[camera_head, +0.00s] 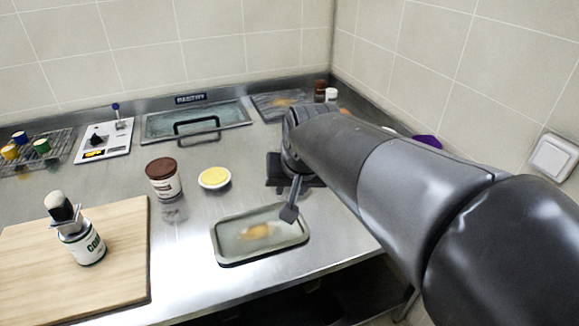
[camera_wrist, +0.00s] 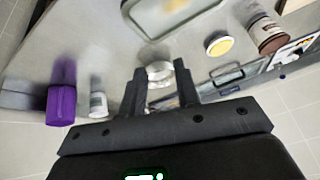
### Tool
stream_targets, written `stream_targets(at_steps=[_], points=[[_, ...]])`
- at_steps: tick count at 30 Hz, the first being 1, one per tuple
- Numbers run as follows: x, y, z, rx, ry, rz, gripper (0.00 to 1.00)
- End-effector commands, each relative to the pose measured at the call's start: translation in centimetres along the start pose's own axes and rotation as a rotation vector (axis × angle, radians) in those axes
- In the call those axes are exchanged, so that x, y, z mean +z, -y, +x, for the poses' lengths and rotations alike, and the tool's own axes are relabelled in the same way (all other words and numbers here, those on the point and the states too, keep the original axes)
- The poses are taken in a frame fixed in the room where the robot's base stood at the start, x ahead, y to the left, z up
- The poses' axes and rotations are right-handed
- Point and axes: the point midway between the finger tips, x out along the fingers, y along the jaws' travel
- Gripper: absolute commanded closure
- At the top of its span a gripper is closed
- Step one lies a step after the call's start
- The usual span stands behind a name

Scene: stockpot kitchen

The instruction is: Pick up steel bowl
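A small round silvery bowl (camera_wrist: 155,71) shows in the wrist view, between and just beyond my fingertips. It looks like the steel bowl, and its lower part is cut off by my gripper's near parts. My gripper (camera_wrist: 161,80) is open, with one finger on each side of the bowl. I cannot tell whether either finger touches it. In the head view my gripper (camera_head: 290,213) points down behind the grey tray, and my arm covers the area where the bowl stands.
A grey-rimmed tray (camera_head: 215,250) lies in front of my gripper. A yellow-topped dish (camera_head: 215,178) and a brown-lidded jar (camera_head: 163,178) stand to its left. A purple object (camera_wrist: 62,102) and a white jar (camera_wrist: 98,103) are left in the wrist view. Walls close the back and right.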

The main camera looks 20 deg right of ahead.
Motion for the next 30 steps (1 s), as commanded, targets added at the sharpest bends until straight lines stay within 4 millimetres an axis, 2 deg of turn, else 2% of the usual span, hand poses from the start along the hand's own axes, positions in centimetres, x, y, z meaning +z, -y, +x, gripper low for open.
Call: stream_targets(at_steps=[3,9,18,24,30], points=[[-3.7,-0.7,2.4,0.016,0.003,0.098,0.70],[-9.3,-2.5,7.0,0.041,-0.004,0.264,0.70],[-16.0,-6.7,15.4,0.085,-0.024,0.501,0.70],[-18.2,-9.0,19.5,0.104,-0.037,0.600,0.70],[-18.8,-9.8,21.3,0.110,-0.042,0.631,0.70]])
